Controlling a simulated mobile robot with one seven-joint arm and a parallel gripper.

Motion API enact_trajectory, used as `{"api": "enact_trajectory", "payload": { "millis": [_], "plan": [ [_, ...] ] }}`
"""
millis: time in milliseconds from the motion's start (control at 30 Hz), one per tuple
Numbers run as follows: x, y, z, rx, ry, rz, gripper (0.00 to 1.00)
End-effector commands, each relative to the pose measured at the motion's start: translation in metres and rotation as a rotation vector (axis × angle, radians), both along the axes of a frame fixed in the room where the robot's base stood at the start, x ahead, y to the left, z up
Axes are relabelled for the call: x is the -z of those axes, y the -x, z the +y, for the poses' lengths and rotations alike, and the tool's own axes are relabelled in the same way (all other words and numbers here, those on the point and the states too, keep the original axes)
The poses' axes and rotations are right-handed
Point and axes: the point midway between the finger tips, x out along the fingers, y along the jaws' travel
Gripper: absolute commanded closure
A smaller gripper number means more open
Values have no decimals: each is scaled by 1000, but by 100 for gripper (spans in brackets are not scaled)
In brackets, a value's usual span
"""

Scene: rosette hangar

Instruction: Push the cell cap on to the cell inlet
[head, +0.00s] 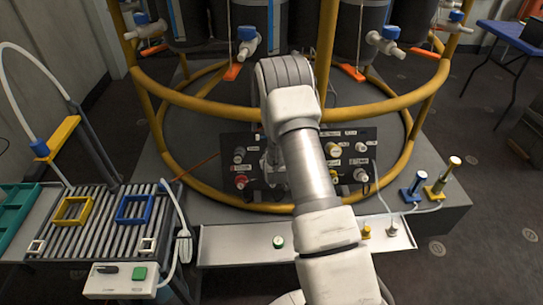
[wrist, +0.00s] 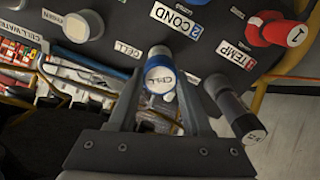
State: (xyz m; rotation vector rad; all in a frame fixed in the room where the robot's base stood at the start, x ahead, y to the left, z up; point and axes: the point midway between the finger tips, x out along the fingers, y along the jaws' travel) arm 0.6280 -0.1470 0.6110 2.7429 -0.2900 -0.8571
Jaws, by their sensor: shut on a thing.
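A cap (wrist: 161,78) with a blue rim and a pale face lettered CELL sits between the fingers of my gripper (wrist: 160,88) in the wrist view. My gripper is shut on it. Directly behind the cap a short grey stub (wrist: 158,51) shows, beside the CELL label on the dark panel (wrist: 222,57); it looks like the cell inlet. The cap lines up with the stub, but I cannot tell how far it is on. In the head view my arm hides the cap and inlet; the panel (head: 355,135) shows around the arm.
A grey knob (wrist: 82,25) is to the left. In the head view a yellow ring frame (head: 215,104) surrounds the panel, and a white tray (head: 235,245) lies in front.

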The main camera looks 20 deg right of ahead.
Motion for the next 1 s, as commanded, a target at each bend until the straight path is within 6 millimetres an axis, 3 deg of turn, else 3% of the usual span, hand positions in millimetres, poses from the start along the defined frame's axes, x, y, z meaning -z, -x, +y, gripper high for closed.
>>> {"api": "enact_trajectory", "payload": {
  "millis": [1000],
  "plan": [
    [4, -7, -2, 0, 0, 0, 100]
  ]
}}
